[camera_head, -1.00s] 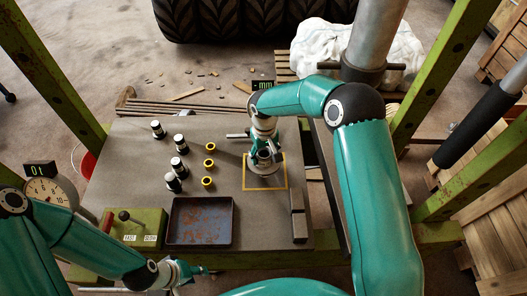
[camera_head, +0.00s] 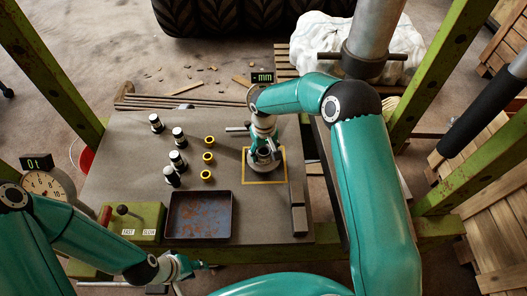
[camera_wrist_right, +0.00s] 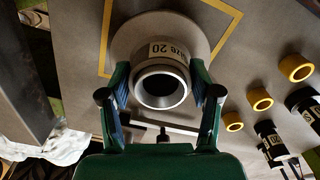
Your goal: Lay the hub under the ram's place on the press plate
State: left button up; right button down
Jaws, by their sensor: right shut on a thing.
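The hub (camera_head: 264,159) is a grey flanged ring with a round bore. It stands flange down within the yellow square outline (camera_head: 279,182) on the grey press plate (camera_head: 130,178). In the right wrist view the hub (camera_wrist_right: 160,52) shows a label with "20", and its wide flange lies inside the outline. I cannot tell whether the flange touches the plate. My right gripper (camera_wrist_right: 160,98) is shut on the hub, one finger on each side of its barrel. My left gripper (camera_head: 200,265) is empty near the front edge; its jaw opening is too small to judge.
A rusty blue tray (camera_head: 231,218), several yellow-edged rings (camera_head: 208,157) and several black-and-white cylinders (camera_head: 178,137) stand left of the outline. A green lever box (camera_head: 142,220) and a gauge (camera_head: 43,185) are at far left. A dark bar (camera_head: 298,210) lies along the right edge.

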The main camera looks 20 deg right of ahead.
jog(key=shift+w+f+b, duration=0.1)
jog(key=shift+f+b, duration=0.2)
